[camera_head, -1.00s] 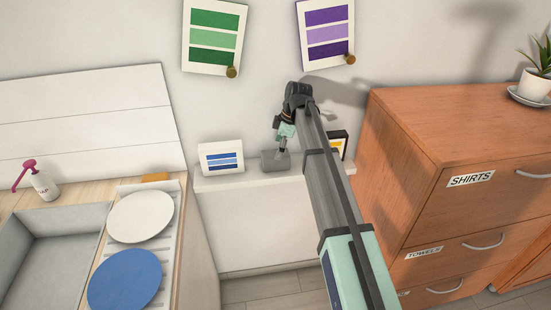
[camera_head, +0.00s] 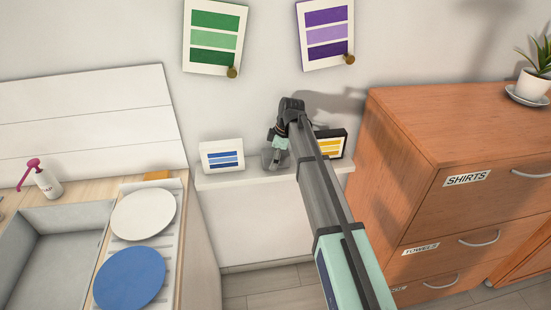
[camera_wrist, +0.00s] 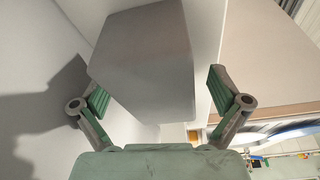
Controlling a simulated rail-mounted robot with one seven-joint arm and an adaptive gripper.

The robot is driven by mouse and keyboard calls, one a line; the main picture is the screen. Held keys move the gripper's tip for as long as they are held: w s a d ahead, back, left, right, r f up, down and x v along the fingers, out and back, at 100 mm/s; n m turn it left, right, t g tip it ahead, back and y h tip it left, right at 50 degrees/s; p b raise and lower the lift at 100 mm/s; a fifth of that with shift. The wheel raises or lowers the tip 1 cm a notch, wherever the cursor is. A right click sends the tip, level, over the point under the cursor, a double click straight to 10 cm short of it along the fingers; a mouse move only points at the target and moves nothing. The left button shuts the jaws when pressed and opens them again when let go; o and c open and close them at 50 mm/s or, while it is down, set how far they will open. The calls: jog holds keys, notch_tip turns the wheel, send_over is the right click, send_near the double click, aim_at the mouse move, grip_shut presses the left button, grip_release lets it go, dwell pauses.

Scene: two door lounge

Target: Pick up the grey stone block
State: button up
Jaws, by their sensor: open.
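The grey stone block (camera_wrist: 145,60) fills the upper middle of the wrist view, with green-padded fingers on its left and right. My gripper (camera_wrist: 159,95) is open around the near part of the block, with a gap showing on each side. In the head view the block (camera_head: 268,158) is on the white ledge (camera_head: 235,179) against the wall, partly covered by my gripper (camera_head: 275,149).
A blue-striped card (camera_head: 222,156) stands left of the block, and a black-framed yellow-striped card (camera_head: 331,144) stands right of it. A wooden drawer cabinet (camera_head: 400,160) is at the right. A sink counter with a white plate (camera_head: 143,214) and blue plate (camera_head: 130,278) is at the left.

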jog(key=shift+f, duration=0.2)
dwell(0.4)
grip_shut()
